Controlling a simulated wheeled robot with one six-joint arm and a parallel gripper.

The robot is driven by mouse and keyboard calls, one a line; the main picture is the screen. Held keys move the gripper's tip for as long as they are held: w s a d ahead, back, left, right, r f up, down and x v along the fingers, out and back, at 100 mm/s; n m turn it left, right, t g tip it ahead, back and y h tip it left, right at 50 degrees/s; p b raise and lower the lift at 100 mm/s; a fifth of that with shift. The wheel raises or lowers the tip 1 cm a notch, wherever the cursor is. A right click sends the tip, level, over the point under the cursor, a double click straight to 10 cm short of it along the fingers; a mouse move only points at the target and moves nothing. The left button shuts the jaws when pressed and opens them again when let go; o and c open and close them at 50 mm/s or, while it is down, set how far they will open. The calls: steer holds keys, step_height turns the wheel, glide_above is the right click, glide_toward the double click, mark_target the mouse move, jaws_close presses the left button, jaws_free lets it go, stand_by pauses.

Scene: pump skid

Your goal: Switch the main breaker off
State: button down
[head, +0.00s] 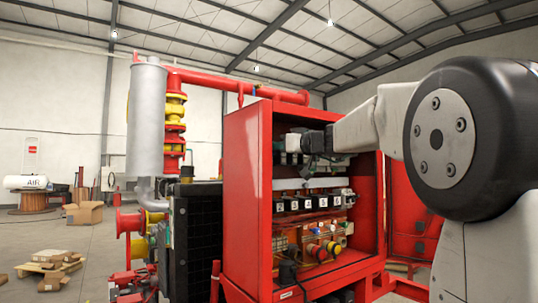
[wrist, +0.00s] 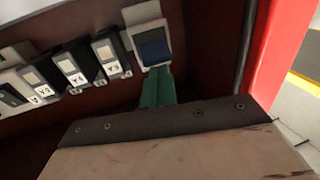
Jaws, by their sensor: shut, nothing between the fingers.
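The open red cabinet (head: 263,190) stands in the middle of the head view. My gripper (head: 309,143) is inside its upper part, in front of the upper row. In the wrist view its green fingers (wrist: 158,88) are shut and empty. Their tips are just below a pale switch housing with a dark blue face (wrist: 153,46), at the end of a row; I cannot tell whether they touch. This larger switch looks like the main breaker, but I cannot read a label. Its on or off position is unclear. Smaller black breakers (wrist: 72,67) with white labels sit to its left.
A lower row of numbered black modules (head: 314,203) and coloured knobs (head: 323,249) sit lower in the cabinet. The red cabinet side wall (wrist: 283,50) is close on the right in the wrist view. Boxes (head: 84,211) lie on the floor far left.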

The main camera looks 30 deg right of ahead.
steer(key=shift+f, duration=0.75)
steer(key=shift+s, duration=0.1)
steer(key=a+v, duration=0.1)
steer(key=v, duration=0.5)
steer(key=shift+s+r, duration=0.3)
steer(key=shift+s, duration=0.15)
